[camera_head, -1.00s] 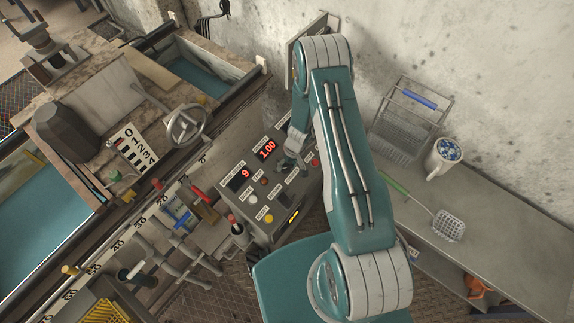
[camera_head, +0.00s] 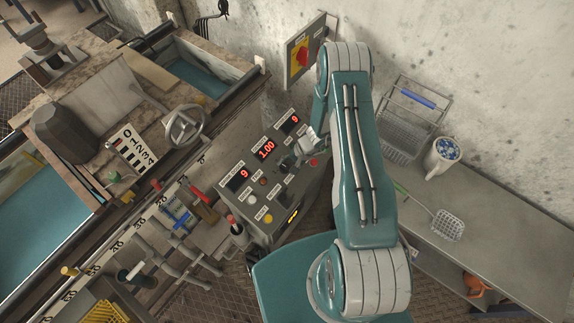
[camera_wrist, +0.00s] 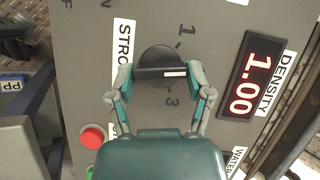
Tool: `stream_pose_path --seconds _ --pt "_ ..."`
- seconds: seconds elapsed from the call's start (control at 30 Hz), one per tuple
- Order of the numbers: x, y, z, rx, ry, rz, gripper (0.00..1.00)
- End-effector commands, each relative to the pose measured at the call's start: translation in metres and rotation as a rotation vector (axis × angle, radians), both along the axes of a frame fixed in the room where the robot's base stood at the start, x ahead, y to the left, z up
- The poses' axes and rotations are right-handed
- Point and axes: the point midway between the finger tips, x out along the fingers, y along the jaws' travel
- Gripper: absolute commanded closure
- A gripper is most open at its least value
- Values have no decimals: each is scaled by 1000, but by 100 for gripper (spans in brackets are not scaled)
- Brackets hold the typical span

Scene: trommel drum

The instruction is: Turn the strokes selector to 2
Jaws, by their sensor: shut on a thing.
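The strokes selector (camera_wrist: 158,58) is a round black knob on the grey control panel (camera_wrist: 220,22), seen in the wrist view. Its white pointer mark faces right, between the printed 1 and 3; no 2 is visible there. The STROKES label (camera_wrist: 123,50) beside it is partly covered. My gripper (camera_wrist: 161,76) has one finger on each side of the knob and is shut on it.
The red density display (camera_wrist: 247,75) reads 1.00. A red button (camera_wrist: 93,137) and a partly hidden green button (camera_wrist: 91,172) are close to my gripper. A shelf with a mug (camera_head: 443,157) stands right.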

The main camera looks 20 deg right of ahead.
Motion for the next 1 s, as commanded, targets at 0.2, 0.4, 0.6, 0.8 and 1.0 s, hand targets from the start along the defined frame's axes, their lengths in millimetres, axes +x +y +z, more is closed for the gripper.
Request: stream_pose_path --seconds 0.2,0.4,0.6,0.8,1.0 --pt "-4 0 -2 46 39 -104 82" --pt "-4 0 -2 67 56 -158 82" --pt "-4 0 -2 75 61 -176 82" --pt "-4 0 -2 75 62 -177 82" --pt "-4 0 -2 75 61 -176 8"
